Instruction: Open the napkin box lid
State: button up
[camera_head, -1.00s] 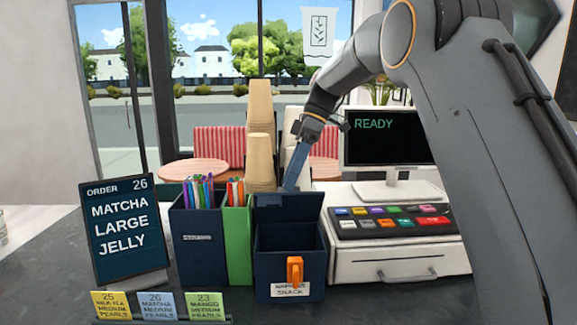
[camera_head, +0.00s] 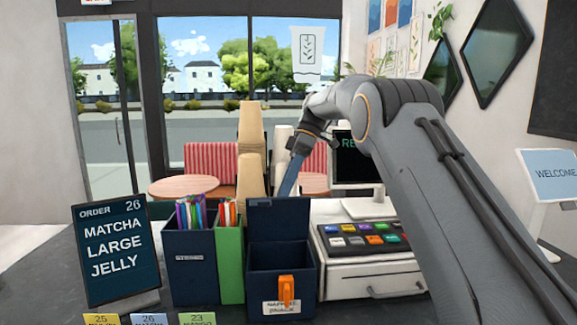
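The napkin box (camera_head: 264,298) is a dark blue open-topped box on the counter, with a white label and an orange handle (camera_head: 286,291) on its front. Its lid (camera_head: 279,218) stands raised, roughly upright, at the back of the box. The inside looks empty from here. My gripper (camera_head: 288,180) points down just behind the lid's top edge. Its fingertips are hidden by the lid, so I cannot tell whether it touches the lid or whether it is open or shut.
Left of the box stand a green straw holder (camera_head: 230,265) and a dark blue holder (camera_head: 190,270) with colored straws. Stacked paper cups (camera_head: 250,150) rise behind. The cash register (camera_head: 372,270) is to the right, close under my arm. An order sign (camera_head: 116,250) stands left.

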aim_at(294, 186)
jog(key=w+f, duration=0.1)
jog(key=w+d+f, duration=0.1)
jog(key=w+f, duration=0.1)
jog(key=shift+w+d+p, duration=0.2)
jog(key=shift+d+p, duration=0.05)
jog(key=shift+p, duration=0.1)
jog(key=c, duration=0.8)
jog(key=shift+r, duration=0.3)
jog(key=shift+d+r+p, duration=0.45)
jog(key=shift+c, duration=0.2)
jog(key=shift+w+f, duration=0.35)
jog(key=shift+w, duration=0.4)
jog(key=shift+w+a, duration=0.15)
jog(key=shift+w, duration=0.1)
jog(key=shift+c, duration=0.3)
jog(key=shift+s+r+p, duration=0.15)
jog(key=shift+r+p, duration=0.15)
jog(key=shift+r, duration=0.3)
